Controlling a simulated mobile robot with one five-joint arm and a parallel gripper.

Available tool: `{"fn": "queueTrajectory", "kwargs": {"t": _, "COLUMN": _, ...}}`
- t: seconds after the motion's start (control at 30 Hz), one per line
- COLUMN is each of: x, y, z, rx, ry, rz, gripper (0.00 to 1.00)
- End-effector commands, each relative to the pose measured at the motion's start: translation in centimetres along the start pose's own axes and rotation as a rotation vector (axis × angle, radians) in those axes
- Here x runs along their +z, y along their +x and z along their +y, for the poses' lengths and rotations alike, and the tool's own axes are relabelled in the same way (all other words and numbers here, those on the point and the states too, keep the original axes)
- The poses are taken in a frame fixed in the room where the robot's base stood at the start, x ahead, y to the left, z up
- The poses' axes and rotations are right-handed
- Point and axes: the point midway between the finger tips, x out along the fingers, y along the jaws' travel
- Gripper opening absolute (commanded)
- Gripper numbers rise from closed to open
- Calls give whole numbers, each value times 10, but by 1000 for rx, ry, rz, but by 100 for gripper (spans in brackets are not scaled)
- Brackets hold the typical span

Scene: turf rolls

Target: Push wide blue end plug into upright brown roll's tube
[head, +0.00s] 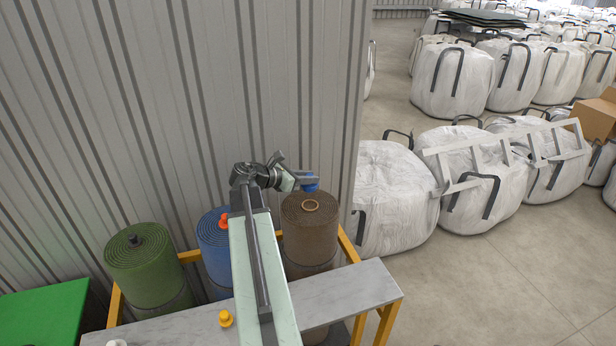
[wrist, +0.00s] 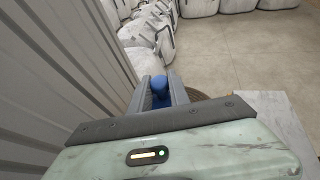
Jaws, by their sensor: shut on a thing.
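The blue end plug (head: 309,183) is held in my gripper (head: 296,181), which is shut on it. In the wrist view the plug (wrist: 159,84) shows between the two grey fingers of my gripper (wrist: 159,92). The brown roll (head: 310,235) stands upright in a yellow frame, with a tan ring at its tube mouth (head: 310,206). The plug is at the far side of the roll's top, seemingly above it; the exact height gap is hard to tell. In the wrist view, only a bit of the roll (wrist: 207,99) shows at the right of the fingers.
A green roll (head: 146,262) and a blue roll (head: 213,245) with a red plug (head: 223,220) stand to the left. A yellow plug (head: 226,318) is on the grey bench (head: 350,295). A corrugated wall (head: 200,90) is close behind; white bags (head: 392,195) stand right.

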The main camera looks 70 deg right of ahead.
Motion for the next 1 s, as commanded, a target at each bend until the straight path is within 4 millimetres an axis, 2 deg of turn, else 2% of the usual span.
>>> {"fn": "queueTrajectory", "kwargs": {"t": 0.53, "x": -50, "y": 21, "z": 0, "rx": 0, "ry": 0, "rz": 0, "gripper": 0}}
{"fn": "queueTrajectory", "kwargs": {"t": 1.0, "x": -53, "y": 22, "z": 0, "rx": 1, "ry": 0, "rz": 0, "gripper": 0}}
